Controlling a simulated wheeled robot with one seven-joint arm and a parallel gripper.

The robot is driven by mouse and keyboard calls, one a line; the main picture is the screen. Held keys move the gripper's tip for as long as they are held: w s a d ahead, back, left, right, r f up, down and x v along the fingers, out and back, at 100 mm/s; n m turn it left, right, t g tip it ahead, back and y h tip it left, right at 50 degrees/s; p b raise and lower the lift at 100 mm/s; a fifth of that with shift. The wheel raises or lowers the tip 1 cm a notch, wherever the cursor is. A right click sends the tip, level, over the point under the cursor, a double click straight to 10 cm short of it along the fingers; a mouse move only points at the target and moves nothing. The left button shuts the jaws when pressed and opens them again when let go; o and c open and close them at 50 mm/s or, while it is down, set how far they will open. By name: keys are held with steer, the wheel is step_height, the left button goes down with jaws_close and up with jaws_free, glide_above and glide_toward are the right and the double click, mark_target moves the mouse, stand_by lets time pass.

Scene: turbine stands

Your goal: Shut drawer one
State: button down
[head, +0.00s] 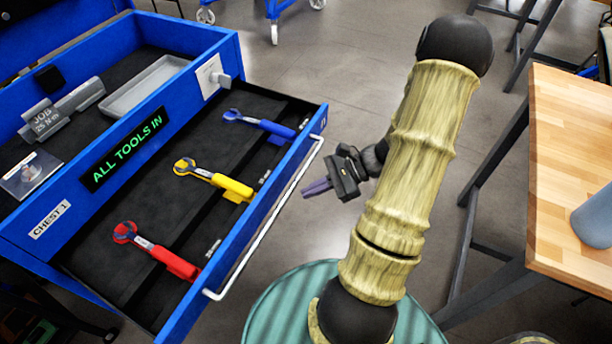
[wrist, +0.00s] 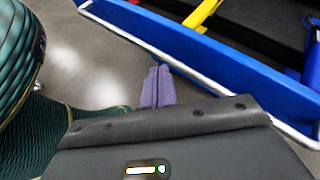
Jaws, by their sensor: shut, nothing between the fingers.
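The open drawer (head: 190,222) is pulled out of the blue tool chest (head: 108,180) labelled CHEST 1. Its blue front carries a long white bar handle (head: 268,222). A red wrench (head: 155,252), a yellow wrench (head: 215,180) and a blue wrench (head: 260,124) lie in the dark drawer. My gripper (head: 304,191) is just right of the drawer front, outside the handle, with its purple fingers together and empty. In the wrist view the fingers (wrist: 158,87) point at the handle (wrist: 200,78), apparently with a gap. The drawer's number is not readable.
A wooden table (head: 570,150) with a grey-blue object (head: 594,217) stands at right. Grey floor (head: 340,60) is open beyond the drawer.

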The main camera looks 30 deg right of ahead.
mark_target(297, 161)
steer(key=w+d+f+m+t+h+b, duration=0.1)
steer(key=d+f+m+t+h+b, duration=0.1)
steer(key=d+f+m+t+b, duration=0.3)
steer(key=d+f+m+t, duration=0.2)
steer(key=d+m+t, duration=0.2)
steer(key=d+t, duration=0.2)
steer(key=shift+d+f+m, duration=0.15)
steer(key=shift+d+m, duration=0.25)
steer(key=shift+d, duration=0.75)
steer(key=shift+w+a, duration=0.1)
steer(key=shift+w, duration=0.1)
steer(key=x, duration=1.3)
steer(key=shift+w+a+p, duration=0.2)
steer(key=shift+w+p, duration=0.15)
steer(key=shift+p, duration=0.05)
steer(key=shift+s, duration=0.1)
